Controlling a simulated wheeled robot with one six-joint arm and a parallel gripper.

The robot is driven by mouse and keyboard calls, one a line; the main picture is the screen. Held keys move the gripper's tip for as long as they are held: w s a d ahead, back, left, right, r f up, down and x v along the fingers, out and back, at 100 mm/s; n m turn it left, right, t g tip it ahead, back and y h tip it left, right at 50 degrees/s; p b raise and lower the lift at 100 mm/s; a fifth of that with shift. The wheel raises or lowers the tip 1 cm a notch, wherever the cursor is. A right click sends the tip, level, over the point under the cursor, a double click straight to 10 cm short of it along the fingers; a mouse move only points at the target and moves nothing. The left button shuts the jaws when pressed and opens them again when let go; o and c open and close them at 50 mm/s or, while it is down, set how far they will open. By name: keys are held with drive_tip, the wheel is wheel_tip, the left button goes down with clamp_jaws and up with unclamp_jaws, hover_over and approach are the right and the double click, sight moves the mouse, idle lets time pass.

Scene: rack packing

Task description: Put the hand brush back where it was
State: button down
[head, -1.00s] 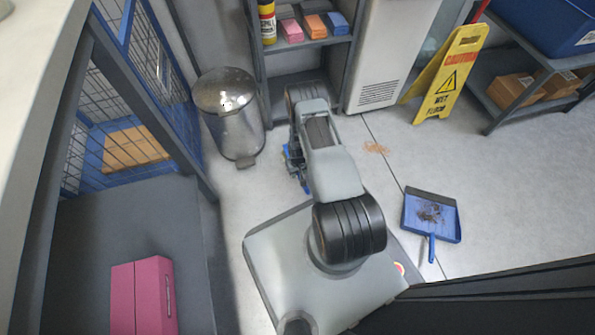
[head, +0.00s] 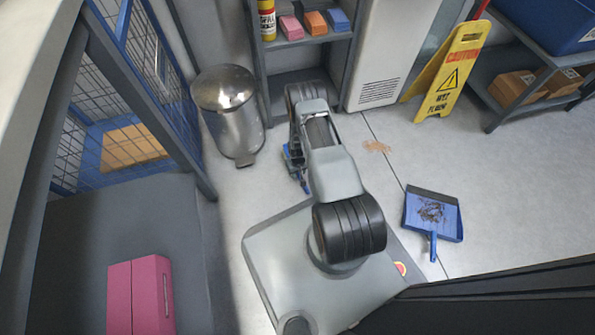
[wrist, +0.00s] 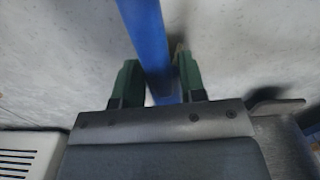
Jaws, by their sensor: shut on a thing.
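The hand brush shows as a blue handle (wrist: 148,40) in the wrist view. My gripper (wrist: 157,82) has its green fingers on either side of this handle and is shut on it. In the head view, part of the blue brush (head: 303,182) shows at the left of my arm, above the floor; my arm hides the rest. The brush's bristles cannot be made out.
A blue dustpan (head: 444,228) with dark debris lies on the floor at right. A steel bin (head: 232,125) stands at left, a grey shelf (head: 300,46) behind my arm. A yellow wet-floor sign (head: 446,80) and orange-brown spill (head: 377,147) are at right.

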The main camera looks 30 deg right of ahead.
drive_tip(key=shift+f, duration=0.4)
drive_tip(key=c, duration=0.6)
unclamp_jaws()
drive_tip(key=w+a+r+t+p, duration=0.15)
drive_tip(key=r+p, duration=1.05)
drive_tip(key=r, duration=1.8)
drive_tip(key=w+a+r+p, duration=0.1)
drive_tip(key=a+r+p, duration=0.2)
drive_tip(key=r+p, duration=1.8)
drive_tip(key=s+a+r+p, duration=0.2)
drive_tip(key=s+r, duration=0.3)
drive_tip(key=r, duration=1)
drive_tip(key=s+a+r+n+t+p, duration=0.1)
drive_tip(key=s+r, duration=0.5)
drive_tip(key=r, duration=0.9)
drive_tip(key=s+a+r+t+p, duration=0.1)
drive_tip(key=s+a+r+p, duration=0.2)
drive_tip(key=r, duration=1.1)
drive_tip(key=shift+s+r+p, duration=0.2)
drive_tip(key=shift+s+p, duration=0.45)
drive_tip(key=shift+p, duration=0.05)
drive_tip(key=shift+s+r+p, duration=0.2)
drive_tip(key=shift+s+p, duration=0.45)
